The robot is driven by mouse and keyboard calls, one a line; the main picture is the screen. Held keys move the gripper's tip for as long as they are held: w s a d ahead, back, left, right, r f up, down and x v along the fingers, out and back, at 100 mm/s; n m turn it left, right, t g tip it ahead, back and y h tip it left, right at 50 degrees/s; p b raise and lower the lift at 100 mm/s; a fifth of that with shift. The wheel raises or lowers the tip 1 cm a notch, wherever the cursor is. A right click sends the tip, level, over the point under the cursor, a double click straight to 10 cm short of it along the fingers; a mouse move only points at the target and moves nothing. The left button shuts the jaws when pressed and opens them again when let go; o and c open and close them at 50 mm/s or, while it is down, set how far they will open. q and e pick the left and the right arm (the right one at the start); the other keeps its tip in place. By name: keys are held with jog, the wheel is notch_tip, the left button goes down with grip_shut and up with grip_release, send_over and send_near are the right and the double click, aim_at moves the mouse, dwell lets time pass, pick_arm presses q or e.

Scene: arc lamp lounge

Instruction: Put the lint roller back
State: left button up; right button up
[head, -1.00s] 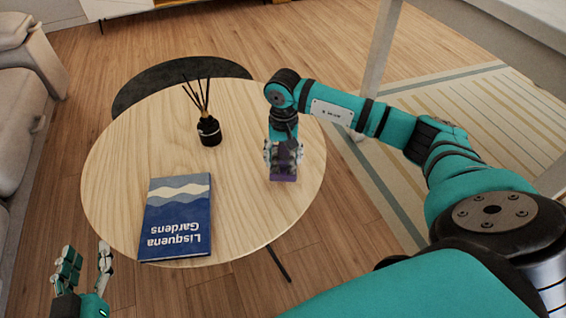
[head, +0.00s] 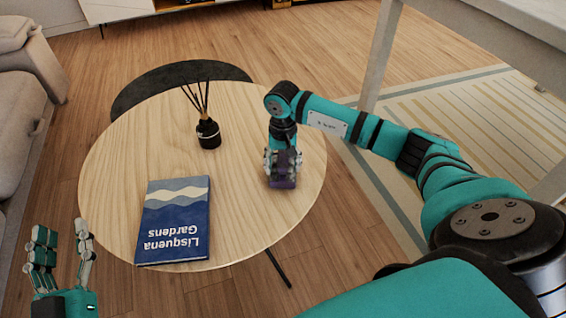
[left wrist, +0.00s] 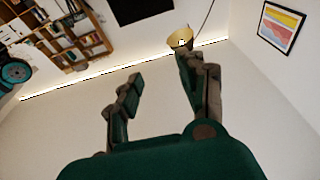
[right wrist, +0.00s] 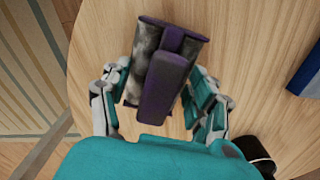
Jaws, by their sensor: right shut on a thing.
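The lint roller (right wrist: 165,85), purple with a grey fuzzy roll, sits between the fingers of my right gripper (right wrist: 160,100) in the right wrist view. In the head view the right gripper (head: 282,165) is shut on the lint roller (head: 284,183) at the right part of the round wooden table (head: 240,210). I cannot tell whether the roller touches the tabletop. My left gripper (head: 58,245) is open and empty, off the table at the lower left. Its fingers also show apart in the left wrist view (left wrist: 155,85).
A blue book (head: 174,222) lies at the table's front left. A black reed diffuser (head: 208,134) stands near the middle back. A sofa (head: 25,110) is at the left and a pale table (head: 510,45) at the upper right. The tabletop between book and right gripper is clear.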

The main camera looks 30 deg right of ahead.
jog(key=o, duration=1.1)
